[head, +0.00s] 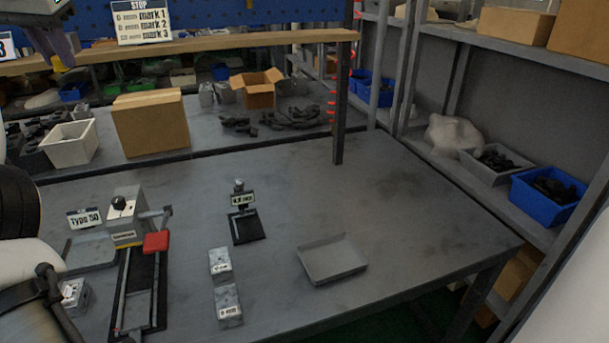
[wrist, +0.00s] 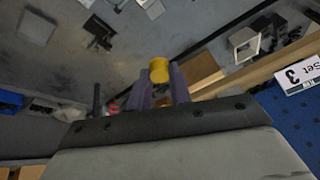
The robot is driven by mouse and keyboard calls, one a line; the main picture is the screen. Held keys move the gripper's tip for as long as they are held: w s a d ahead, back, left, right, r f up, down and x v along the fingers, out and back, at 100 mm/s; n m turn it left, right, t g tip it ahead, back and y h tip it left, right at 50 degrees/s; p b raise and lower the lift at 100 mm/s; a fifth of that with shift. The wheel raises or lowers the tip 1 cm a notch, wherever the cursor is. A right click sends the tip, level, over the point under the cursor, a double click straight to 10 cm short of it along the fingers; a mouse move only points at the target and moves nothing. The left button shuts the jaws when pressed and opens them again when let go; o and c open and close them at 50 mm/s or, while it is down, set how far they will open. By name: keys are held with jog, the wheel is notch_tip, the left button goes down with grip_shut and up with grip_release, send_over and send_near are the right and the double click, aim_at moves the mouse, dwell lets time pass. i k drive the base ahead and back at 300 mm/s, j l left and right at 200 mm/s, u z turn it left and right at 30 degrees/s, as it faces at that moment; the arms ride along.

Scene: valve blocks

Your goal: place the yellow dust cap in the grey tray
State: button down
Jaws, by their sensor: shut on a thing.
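The yellow dust cap (wrist: 159,70) is between the two purple-grey fingers of my gripper (wrist: 160,80) in the wrist view. My gripper is shut on it and holds it up, clear of the table. The shallow grey tray (head: 333,258) lies empty on the right half of the near table. It also shows at the top left of the wrist view (wrist: 36,27), well apart from my gripper.
Two small grey blocks (head: 224,283) lie left of the tray. A wooden shelf edge (head: 220,44) with a post (head: 340,110) crosses behind. The table right of the tray is clear.

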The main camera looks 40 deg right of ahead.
aim_at(315, 265)
jog(key=l, duration=1.9)
jog(key=i+u, duration=0.05)
